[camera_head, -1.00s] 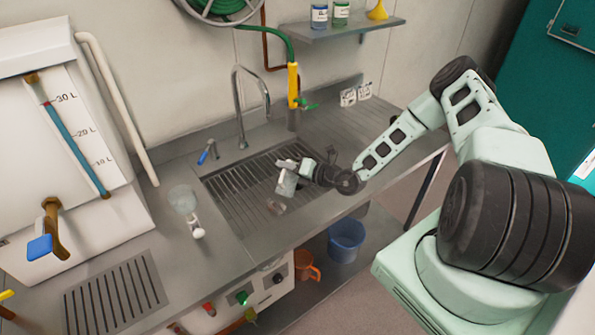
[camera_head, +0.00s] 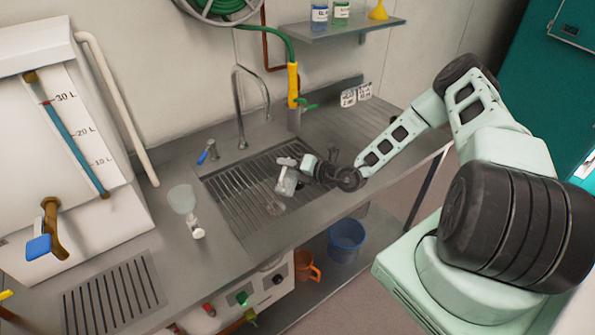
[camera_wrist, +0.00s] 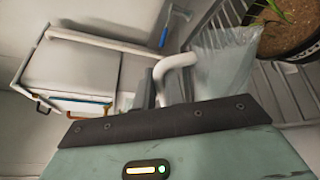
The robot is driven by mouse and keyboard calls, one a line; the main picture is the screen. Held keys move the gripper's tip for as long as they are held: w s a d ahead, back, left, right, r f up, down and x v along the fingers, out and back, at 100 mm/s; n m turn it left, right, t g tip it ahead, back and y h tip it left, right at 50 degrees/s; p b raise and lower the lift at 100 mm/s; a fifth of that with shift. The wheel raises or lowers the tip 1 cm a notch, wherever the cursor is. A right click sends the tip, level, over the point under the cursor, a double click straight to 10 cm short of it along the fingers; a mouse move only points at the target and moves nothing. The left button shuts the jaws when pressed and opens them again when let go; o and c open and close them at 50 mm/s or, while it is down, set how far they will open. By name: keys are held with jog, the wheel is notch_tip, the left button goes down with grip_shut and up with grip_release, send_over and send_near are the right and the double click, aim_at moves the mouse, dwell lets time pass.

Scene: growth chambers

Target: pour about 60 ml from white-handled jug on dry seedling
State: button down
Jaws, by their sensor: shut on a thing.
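My gripper (camera_head: 301,164) is over the slatted sink, shut on the white handle of a clear jug (camera_head: 287,182). In the wrist view, the white handle (camera_wrist: 175,66) rises in front of my gripper, with the see-through jug (camera_wrist: 222,58) beyond it. A dark round pot (camera_wrist: 310,48) holds brown soil and a green seedling (camera_wrist: 277,10), just right of the jug over grey slats. I cannot pick out the pot clearly in the head view, and the water level is not readable.
Another clear vessel (camera_head: 183,199) with a white handle stands on the counter left of the sink (camera_head: 225,200). A tall faucet (camera_head: 240,110) and a yellow hose nozzle (camera_head: 293,85) rise behind. A white tank (camera_head: 60,130) is at left. The counter right of the sink is mostly clear.

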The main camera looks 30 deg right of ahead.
aim_at(277, 192)
jog(key=shift+w+d+r+m, duration=0.15)
jog(key=shift+d+r+m, duration=0.1)
jog(key=shift+r+m, duration=0.1)
dwell(1.5)
jog(key=n, duration=0.1)
jog(key=s+a+f+n+p, duration=0.1)
jog(key=a+n+p, duration=0.1)
jog(key=shift+s+a+f+t+h, duration=0.1)
jog(key=shift+s+f+t+h, duration=0.15)
jog(key=shift+t+h, duration=0.05)
jog(key=f+n, duration=0.1)
jog(key=s+a+f+n, duration=0.1)
jog(key=f, duration=0.1)
jog(key=a+f+n, duration=0.1)
jog(key=shift+s+a+f+t+b, duration=0.15)
jog(key=shift+s+f+t+b, duration=0.1)
jog(key=shift+t+b, duration=0.15)
dwell(1.5)
jog(key=shift+s+a+n+p, duration=0.6)
jog(key=shift+a+n+p, duration=0.35)
jog(key=shift+p, duration=0.05)
jog(key=shift+s+a+f+n+t+p, duration=0.35)
jog(key=shift+a+n, duration=0.2)
jog(key=shift+n, duration=0.3)
jog(key=shift+s+a+f+n+t+p, duration=0.15)
jog(key=shift+s+a+f+n+p, duration=0.2)
jog(key=shift+a+n, duration=0.35)
